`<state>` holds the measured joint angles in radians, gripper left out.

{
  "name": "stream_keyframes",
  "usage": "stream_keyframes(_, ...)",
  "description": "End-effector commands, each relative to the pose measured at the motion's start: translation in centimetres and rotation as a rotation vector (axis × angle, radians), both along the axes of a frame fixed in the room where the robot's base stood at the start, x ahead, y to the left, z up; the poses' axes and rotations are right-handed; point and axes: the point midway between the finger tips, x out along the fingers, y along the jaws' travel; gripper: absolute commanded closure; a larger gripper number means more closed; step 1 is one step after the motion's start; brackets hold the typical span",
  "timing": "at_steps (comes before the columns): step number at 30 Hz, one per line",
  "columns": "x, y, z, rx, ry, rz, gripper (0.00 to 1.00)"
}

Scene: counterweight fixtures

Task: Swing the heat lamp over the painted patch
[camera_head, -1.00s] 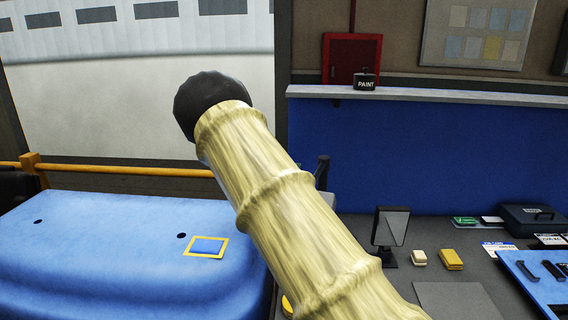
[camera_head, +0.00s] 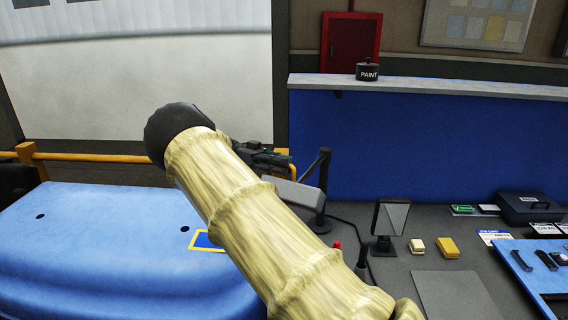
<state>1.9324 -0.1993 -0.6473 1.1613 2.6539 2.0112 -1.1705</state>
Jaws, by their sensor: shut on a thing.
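The painted patch (camera_head: 205,241) is a dark blue square in a yellow outline on the light blue panel (camera_head: 90,240). My sleeved arm hides its right part. The heat lamp has a pale grey head (camera_head: 294,193) and a dark jointed stand (camera_head: 324,190). The head shows just right of my arm, to the right of the patch and not over it. My gripper (camera_head: 268,157), dark with a greenish tint, shows past my arm at the lamp head. It is shut on the lamp; the exact grip point is hard to see.
A yellow rail (camera_head: 90,158) runs behind the panel. A dark tilted screen (camera_head: 389,217), two small blocks (camera_head: 447,247) and a blue tray (camera_head: 530,262) are on the bench to the right. A paint can (camera_head: 368,71) stands on the shelf above.

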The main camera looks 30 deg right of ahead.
Motion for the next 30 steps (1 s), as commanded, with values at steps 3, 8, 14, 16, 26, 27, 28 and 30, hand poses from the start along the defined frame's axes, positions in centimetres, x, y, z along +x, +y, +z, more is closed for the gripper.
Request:
stream_keyframes(3, -0.02, 0.29, -0.68, 0.008, 0.003, 0.000, 1.00)
stream_keyframes(8, 0.08, 0.45, -0.69, 0.009, 0.003, 0.003, 0.77)
stream_keyframes(14, 0.06, 0.34, -0.70, 0.009, 0.002, 0.004, 0.65)
stream_keyframes(16, 0.00, 0.20, -0.69, 0.008, 0.002, 0.002, 0.65)
stream_keyframes(26, -0.10, -0.11, -0.50, 0.007, 0.000, -0.001, 0.65)
stream_keyframes(27, -0.08, -0.07, -0.44, 0.005, 0.000, 0.001, 0.65)
stream_keyframes(28, -0.06, -0.04, -0.40, 0.005, 0.000, 0.001, 0.65)
stream_keyframes(30, -0.01, 0.03, -0.31, 0.004, -0.001, 0.002, 0.65)
